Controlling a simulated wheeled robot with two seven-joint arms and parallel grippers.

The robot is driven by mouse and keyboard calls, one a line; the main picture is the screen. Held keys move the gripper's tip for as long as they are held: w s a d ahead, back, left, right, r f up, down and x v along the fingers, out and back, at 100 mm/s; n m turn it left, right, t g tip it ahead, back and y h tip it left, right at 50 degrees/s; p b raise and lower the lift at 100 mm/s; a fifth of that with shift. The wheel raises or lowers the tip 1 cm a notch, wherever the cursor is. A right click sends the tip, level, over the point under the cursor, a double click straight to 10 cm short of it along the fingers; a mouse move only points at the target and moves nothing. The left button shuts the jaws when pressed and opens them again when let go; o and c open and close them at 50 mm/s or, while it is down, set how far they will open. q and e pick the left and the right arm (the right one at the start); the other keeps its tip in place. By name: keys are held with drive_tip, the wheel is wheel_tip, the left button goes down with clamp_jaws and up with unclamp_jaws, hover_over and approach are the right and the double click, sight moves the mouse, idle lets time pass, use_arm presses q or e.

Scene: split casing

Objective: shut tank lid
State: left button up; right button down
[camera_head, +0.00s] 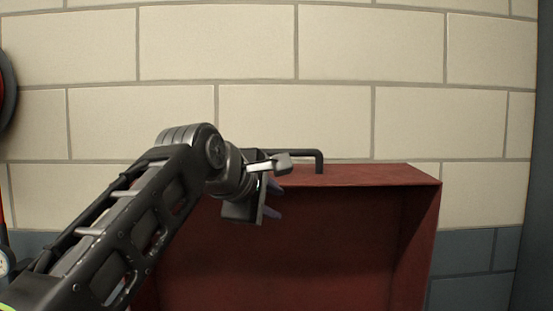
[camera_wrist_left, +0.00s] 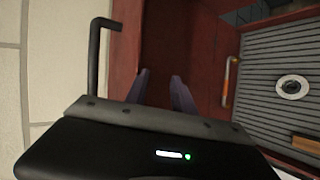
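The tank lid (camera_head: 320,250) is a dark red, box-like panel standing raised in front of the wall, its hollow inner side facing me. A black bar handle (camera_head: 320,160) stands on its top edge, partly hidden by my left gripper. My left gripper (camera_head: 273,201) is at the lid's upper part, in front of its inner side. In the left wrist view its two purple-grey fingers (camera_wrist_left: 161,90) are apart with nothing between them, and the lid's red surface (camera_wrist_left: 185,40) lies beyond. The handle (camera_wrist_left: 94,60) is off to the left there. Whether the fingers touch the lid, I cannot tell. My right gripper is out of view.
A pale block wall (camera_head: 290,120) stands close behind the lid. In the left wrist view, a ridged grey surface (camera_wrist_left: 270,75) with a white round piece (camera_wrist_left: 292,87) and an orange bar (camera_wrist_left: 230,80) lie to the right. A dark round object (camera_head: 6,90) is at the far left.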

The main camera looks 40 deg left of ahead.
use_arm(q)
drive_tip(key=s, duration=0.1)
drive_tip(key=s+d, duration=0.1)
drive_tip(key=s, duration=0.1)
drive_tip(key=shift+d+r+b, duration=0.2)
drive_tip(key=shift+r+b, duration=0.1)
drive_tip(key=shift+b, duration=0.05)
idle(0.4)
drive_tip(key=v, duration=0.7)
drive_tip(key=shift+s+r+b, duration=0.15)
drive_tip(key=shift+s+b, duration=0.2)
drive_tip(key=shift+b, duration=0.1)
